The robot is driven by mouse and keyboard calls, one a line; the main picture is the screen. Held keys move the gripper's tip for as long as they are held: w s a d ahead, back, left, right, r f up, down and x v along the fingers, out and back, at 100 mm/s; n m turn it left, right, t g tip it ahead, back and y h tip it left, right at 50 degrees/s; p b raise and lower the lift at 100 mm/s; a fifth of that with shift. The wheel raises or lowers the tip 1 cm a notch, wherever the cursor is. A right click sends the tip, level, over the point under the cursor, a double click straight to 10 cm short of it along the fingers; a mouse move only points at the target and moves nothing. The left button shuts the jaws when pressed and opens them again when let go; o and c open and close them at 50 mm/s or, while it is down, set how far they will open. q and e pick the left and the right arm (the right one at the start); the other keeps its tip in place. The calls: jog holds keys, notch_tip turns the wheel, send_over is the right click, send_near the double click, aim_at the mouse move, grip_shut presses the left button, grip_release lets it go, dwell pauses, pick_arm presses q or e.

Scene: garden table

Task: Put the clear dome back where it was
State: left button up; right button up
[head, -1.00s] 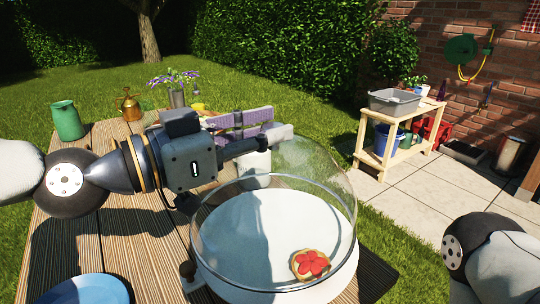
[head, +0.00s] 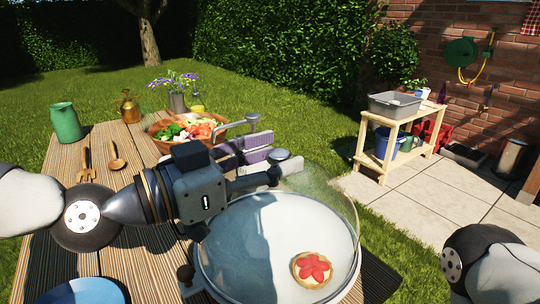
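The clear dome (head: 344,203) stands over a round white stand (head: 235,250). Its lower rim lies close around the plate's edge; I cannot tell if it rests fully there. A small tart with red fruit (head: 312,268) is under the dome on the plate. My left gripper (head: 274,157) is at the top of the dome, with its fingers around or beside the round knob (head: 283,154). The fingers overlap the knob in this view, so their grip on it is unclear. My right arm shows at the lower right edge, its gripper out of view.
A salad bowl (head: 163,146) stands behind my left gripper. A flower pot (head: 177,102), brass can (head: 130,108) and green jug (head: 66,122) are at the table's far end. Wooden utensils (head: 115,158) lie at left, a blue plate (head: 85,291) at front left.

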pick_arm(q)
jog(key=shift+r, duration=0.2)
jog(key=v, duration=1.2)
jog(key=shift+p, duration=0.35)
pick_arm(e)
jog(key=shift+w+r, duration=0.4)
